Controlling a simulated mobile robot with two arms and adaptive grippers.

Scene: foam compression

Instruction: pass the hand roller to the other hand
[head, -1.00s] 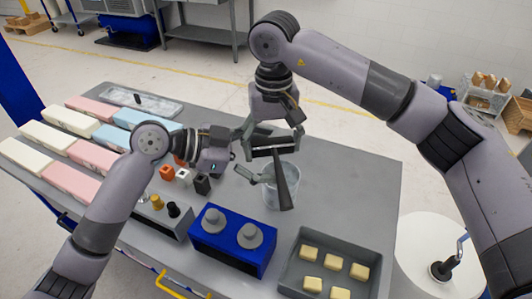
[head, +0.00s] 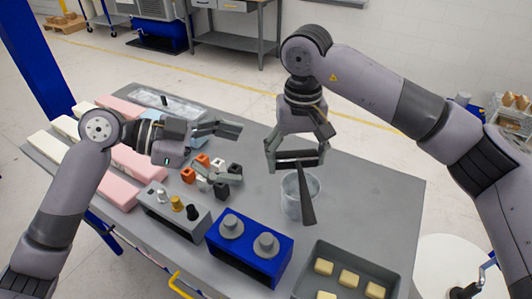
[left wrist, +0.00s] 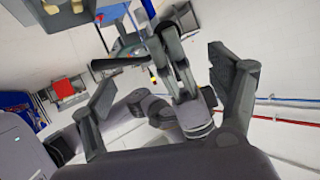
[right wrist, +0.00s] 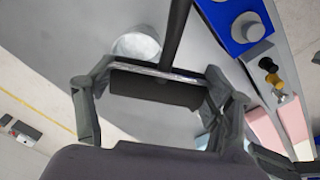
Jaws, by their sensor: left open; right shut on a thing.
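The hand roller (head: 307,198) has a dark cylinder and a dark tapered handle that points down toward the front of the table. My right gripper (head: 297,156) is shut on the roller's cylinder above the table. In the right wrist view, the cylinder (right wrist: 155,88) lies between the two fingers and the handle points up the picture. My left gripper (head: 232,155) is open and empty, to the left of the roller and apart from it. In the left wrist view, its fingers are spread wide, and my right gripper (left wrist: 175,60) shows between them.
A translucent bucket (head: 291,199) stands below the roller, partly behind its handle. A blue block with two grey knobs (head: 237,249) and a grey tray (head: 391,270) of yellow pieces are at the front. Small blocks (head: 187,175) lie under my left gripper. Foam slabs (head: 110,192) lie at left.

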